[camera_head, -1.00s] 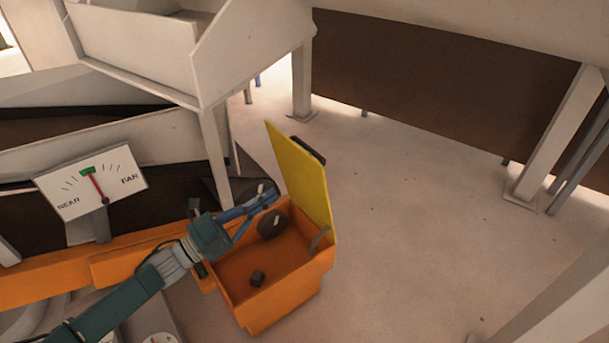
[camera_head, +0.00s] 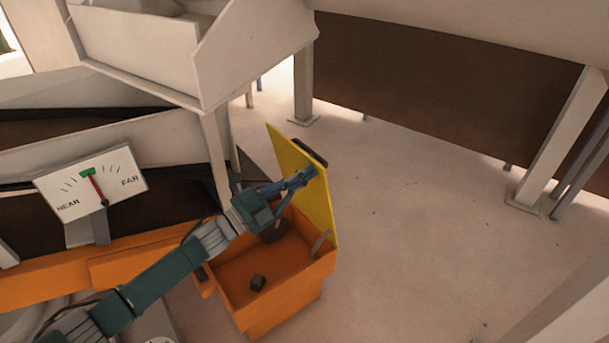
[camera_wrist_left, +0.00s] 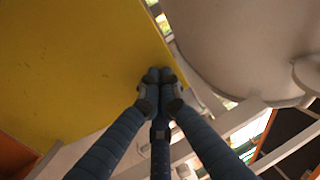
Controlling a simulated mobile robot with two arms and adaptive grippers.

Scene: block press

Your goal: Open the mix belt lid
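The yellow lid (camera_head: 318,205) stands upright and open along the far right side of the orange box (camera_head: 270,310). A dark handle (camera_head: 310,152) sits at its upper edge, on the outer side. My left gripper (camera_head: 309,175) is in front of the lid's inner face, close to its upper part; I cannot tell whether it touches. In the left wrist view the fingertips (camera_wrist_left: 160,82) are together, nothing seen between them, beside the edge of the yellow lid (camera_wrist_left: 70,60). My right gripper is not in view.
A NEAR/FAR dial (camera_head: 92,185) stands at left. A pale hopper (camera_head: 240,60) on legs rises behind. The floor (camera_head: 420,240) to the right is clear.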

